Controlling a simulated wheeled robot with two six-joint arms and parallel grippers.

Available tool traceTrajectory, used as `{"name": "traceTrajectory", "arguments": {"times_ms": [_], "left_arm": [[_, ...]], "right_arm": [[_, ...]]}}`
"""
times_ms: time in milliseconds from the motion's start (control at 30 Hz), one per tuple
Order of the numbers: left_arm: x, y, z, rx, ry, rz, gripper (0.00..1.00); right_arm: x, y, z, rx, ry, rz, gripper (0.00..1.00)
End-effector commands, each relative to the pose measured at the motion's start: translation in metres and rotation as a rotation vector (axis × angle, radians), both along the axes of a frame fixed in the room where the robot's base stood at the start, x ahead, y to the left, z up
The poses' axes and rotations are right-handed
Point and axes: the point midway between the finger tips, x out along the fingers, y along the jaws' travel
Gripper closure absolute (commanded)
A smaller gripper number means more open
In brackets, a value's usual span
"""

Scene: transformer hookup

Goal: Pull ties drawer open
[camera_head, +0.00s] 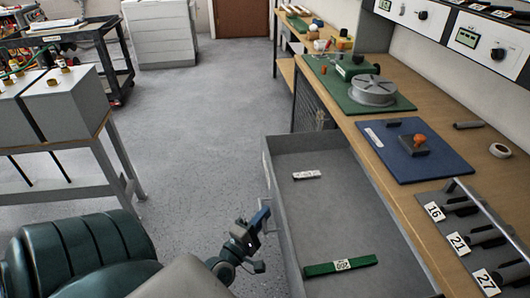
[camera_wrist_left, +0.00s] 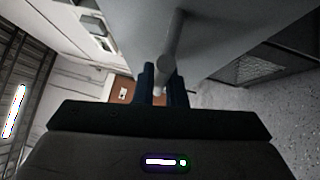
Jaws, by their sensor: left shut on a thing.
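The grey ties drawer (camera_head: 335,215) stands pulled out from under the workbench on the right, with its inside showing. A white labelled bundle (camera_head: 306,175) and a green strip with a white label (camera_head: 341,266) lie apart on its floor. My left gripper (camera_head: 261,216) is at the outer face of the drawer front. In the left wrist view, the gripper's dark blue fingers (camera_wrist_left: 160,88) are shut on the grey bar handle (camera_wrist_left: 171,48) of the drawer. The handle is mostly hidden in the head view. My right gripper is not in view.
The wooden workbench (camera_head: 415,210) holds a green mat (camera_head: 338,98) with a grey reel, a blue mat (camera_head: 440,163), and numbered grey holders (camera_head: 470,238). A grey transformer stand (camera_head: 60,110) is at left. Open floor (camera_head: 200,130) lies between.

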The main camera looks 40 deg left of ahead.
Motion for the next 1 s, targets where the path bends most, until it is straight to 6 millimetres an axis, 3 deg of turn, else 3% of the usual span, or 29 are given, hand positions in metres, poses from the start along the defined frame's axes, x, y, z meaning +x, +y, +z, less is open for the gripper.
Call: {"name": "traceTrajectory", "arguments": {"times_ms": [100, 133, 233, 533, 667, 1000], "left_arm": [[0.0, 0.0, 0.0, -0.001, 0.0, 0.001, 1.0], [0.0, 0.0, 0.0, -0.001, 0.0, 0.001, 0.85], [0.0, 0.0, 0.0, 0.0, 0.0, 0.001, 0.68], [-0.001, 0.0, -0.001, 0.0, 0.0, 0.001, 0.68], [-0.011, -0.002, -0.004, 0.001, 0.003, 0.0, 0.68], [-0.071, -0.009, -0.014, 0.0, 0.004, 0.001, 0.68]], "right_arm": [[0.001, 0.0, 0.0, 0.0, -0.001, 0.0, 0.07], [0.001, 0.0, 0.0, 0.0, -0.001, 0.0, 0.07], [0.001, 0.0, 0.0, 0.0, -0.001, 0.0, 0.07], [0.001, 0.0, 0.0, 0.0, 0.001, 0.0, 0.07], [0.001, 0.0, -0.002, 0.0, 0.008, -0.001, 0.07], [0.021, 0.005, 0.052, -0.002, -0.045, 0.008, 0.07]]}}
